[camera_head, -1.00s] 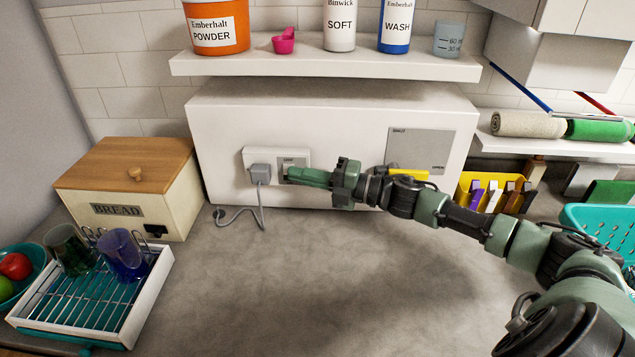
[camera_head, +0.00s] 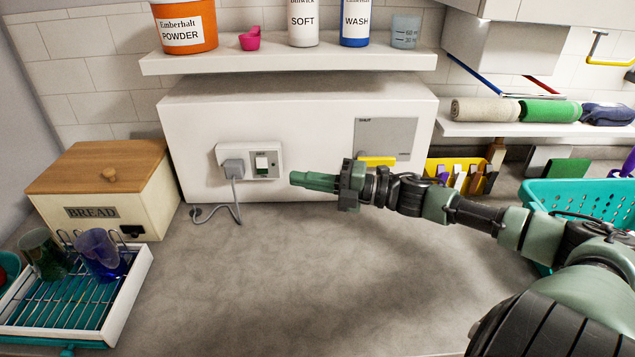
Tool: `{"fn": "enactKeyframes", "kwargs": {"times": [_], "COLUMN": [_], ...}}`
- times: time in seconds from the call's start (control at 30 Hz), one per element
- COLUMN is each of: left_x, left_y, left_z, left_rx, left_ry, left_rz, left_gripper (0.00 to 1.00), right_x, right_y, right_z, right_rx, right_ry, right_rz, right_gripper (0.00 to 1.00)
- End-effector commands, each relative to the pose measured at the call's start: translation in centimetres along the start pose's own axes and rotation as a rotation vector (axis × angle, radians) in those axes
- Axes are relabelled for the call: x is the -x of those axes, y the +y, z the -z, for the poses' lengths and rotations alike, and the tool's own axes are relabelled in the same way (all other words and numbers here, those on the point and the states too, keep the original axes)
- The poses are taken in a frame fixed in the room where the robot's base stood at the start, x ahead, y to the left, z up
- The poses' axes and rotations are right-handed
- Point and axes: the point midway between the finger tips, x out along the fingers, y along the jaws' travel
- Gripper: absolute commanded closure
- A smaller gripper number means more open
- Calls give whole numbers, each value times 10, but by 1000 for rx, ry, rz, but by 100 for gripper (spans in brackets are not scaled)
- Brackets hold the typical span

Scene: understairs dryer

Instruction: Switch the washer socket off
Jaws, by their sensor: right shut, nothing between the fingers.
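The washer socket (camera_head: 249,148) is a white plate on the front of the white boxed panel, with a grey plug (camera_head: 233,168) in its left half. Its rocker switch (camera_head: 262,162) is in the right half, white above with a dark green lower part. Small lettering above the switch is too small to read. My right gripper (camera_head: 293,179) is shut and empty. Its fingertips point left, just right of and slightly below the socket, apart from the switch in the picture. My left gripper is not in view.
A grey panel with a yellow handle (camera_head: 377,161) is right of the socket, behind my right arm. A shelf (camera_head: 290,62) with laundry products overhangs the panel. A bread box (camera_head: 100,190) and dish rack (camera_head: 125,305) stand left. The counter's middle is clear.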

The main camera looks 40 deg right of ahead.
Motion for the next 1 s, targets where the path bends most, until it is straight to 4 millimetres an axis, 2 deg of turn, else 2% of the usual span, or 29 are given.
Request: {"fn": "enactKeyframes", "kwargs": {"times": [0.13,0.33,1.0], "left_x": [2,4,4], "left_y": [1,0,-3], "left_z": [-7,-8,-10], "left_rx": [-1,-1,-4], "left_ry": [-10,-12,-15], "left_rz": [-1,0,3], "left_gripper": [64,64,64], "right_x": [16,27,30], "right_y": [0,1,2], "right_z": [0,0,0], "right_rx": [-4,-2,0], "right_ry": [0,1,1], "right_rz": [3,1,-1], "right_gripper": [100,100,100]}}
